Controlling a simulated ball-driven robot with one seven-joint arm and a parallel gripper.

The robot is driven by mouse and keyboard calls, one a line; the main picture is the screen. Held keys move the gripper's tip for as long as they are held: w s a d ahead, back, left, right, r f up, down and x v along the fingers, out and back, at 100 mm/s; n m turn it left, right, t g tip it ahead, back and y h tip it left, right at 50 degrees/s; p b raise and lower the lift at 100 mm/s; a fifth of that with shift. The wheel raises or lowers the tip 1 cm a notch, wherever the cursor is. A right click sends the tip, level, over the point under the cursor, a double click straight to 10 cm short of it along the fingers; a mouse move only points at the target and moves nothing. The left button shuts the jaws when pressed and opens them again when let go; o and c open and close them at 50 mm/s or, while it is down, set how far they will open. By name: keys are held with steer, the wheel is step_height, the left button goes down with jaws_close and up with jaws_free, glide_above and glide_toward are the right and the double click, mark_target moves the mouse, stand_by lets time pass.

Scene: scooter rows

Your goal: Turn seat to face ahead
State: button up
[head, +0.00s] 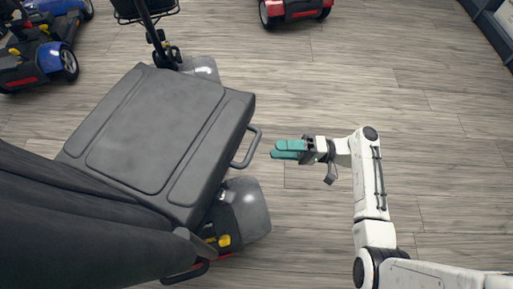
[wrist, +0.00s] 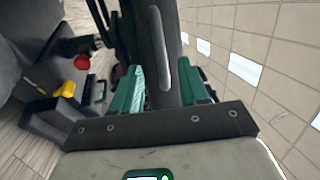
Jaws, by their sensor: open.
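The grey scooter seat (head: 155,125) fills the left of the head view. Its dark backrest (head: 70,225) is at the lower left, and its front edge faces the upper right. The tiller (head: 152,30) stands near its far left corner. A grey loop handle (head: 245,148) sticks out from the seat's right side. My gripper (head: 274,150) is open, with green fingers pointing left at the handle, a short gap away. In the wrist view the handle (wrist: 160,48) shows as an upright bar between the two open fingers (wrist: 162,90), against the dark seat side.
A grey rear cover (head: 248,208) with a yellow lever (head: 224,240) sits below the seat. A blue scooter (head: 40,50) stands at the upper left and a red one (head: 293,10) at the top.

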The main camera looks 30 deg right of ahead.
steer(key=x, duration=0.7)
steer(key=shift+b, duration=0.3)
steer(key=shift+s, duration=0.1)
steer(key=shift+c, duration=0.2)
jaws_close()
